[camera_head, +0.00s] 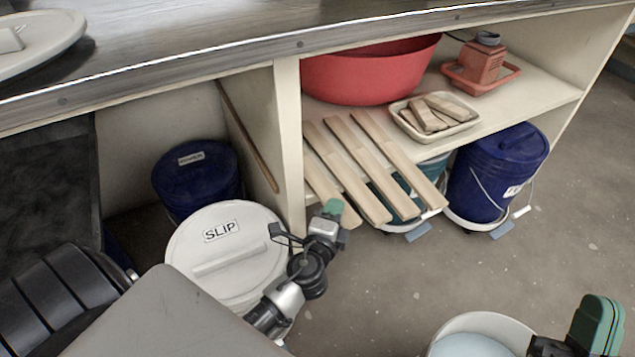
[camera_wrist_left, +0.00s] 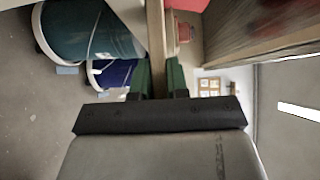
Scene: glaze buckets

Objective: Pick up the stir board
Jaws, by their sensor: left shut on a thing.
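Several long wooden stir boards lie side by side on the shelf, with their near ends sticking out over its front edge. My left gripper (camera_head: 334,208) is at the near end of the leftmost stir board (camera_head: 318,180). In the left wrist view, the green fingers of my left gripper (camera_wrist_left: 159,76) are shut on this stir board (camera_wrist_left: 156,40), one on each side. Its near end is partly hidden by the gripper in the head view. My right gripper (camera_head: 597,324) shows at the lower right beside an open white bucket (camera_head: 484,318); its jaw gap cannot be made out.
A white SLIP bucket (camera_head: 226,250) with a lid stands below my left arm. A shelf divider (camera_head: 289,145) is left of the boards. A red basin (camera_head: 370,77) and a tray of wood blocks (camera_head: 462,126) are behind them. A blue bucket (camera_head: 492,175) stands under the shelf.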

